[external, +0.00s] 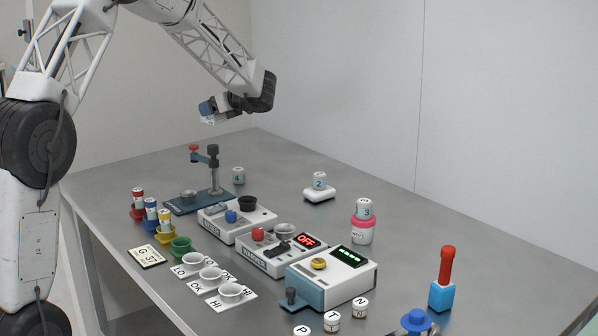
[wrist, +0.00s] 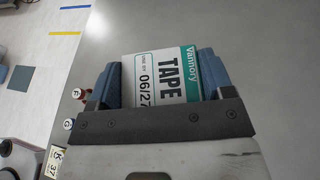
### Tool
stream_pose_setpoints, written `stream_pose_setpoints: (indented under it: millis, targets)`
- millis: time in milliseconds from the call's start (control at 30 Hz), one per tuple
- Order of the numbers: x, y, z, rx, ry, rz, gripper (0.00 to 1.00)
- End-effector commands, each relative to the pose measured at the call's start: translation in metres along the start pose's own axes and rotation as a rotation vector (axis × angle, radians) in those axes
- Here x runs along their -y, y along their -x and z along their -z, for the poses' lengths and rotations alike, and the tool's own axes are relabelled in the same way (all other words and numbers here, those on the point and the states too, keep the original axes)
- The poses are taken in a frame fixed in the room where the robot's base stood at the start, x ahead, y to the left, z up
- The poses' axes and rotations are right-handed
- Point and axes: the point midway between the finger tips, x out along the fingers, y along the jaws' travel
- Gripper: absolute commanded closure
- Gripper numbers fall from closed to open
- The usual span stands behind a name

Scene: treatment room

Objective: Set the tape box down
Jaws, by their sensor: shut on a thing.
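The tape box (wrist: 165,80) is white with a teal band and the words "TAPE" and "Vannory", seen in the wrist view. My gripper (wrist: 159,72) is shut on it, with one blue finger on each side. In the external view my gripper (external: 209,108) is raised above the far left part of the grey table (external: 420,230). The box shows there only as a small pale patch below the fingers. It is clear of the table top.
Below my gripper stands a blue-based press (external: 213,170). Two white devices and a blue-fronted one (external: 335,278) run across the table's middle. Several small cups and colored holders line the left edge. Numbered jars (external: 319,181) stand farther back. The table's back right is mostly bare.

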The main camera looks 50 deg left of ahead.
Motion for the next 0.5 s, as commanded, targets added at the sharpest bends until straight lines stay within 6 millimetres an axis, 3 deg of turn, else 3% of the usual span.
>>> stream_pose_setpoints:
  millis: [100, 500]
  targets:
    - [-0.020, -0.033, -0.013, -0.001, 0.009, -0.027, 0.52]
    - [-0.089, -0.126, -0.049, -0.005, 0.035, -0.099, 0.52]
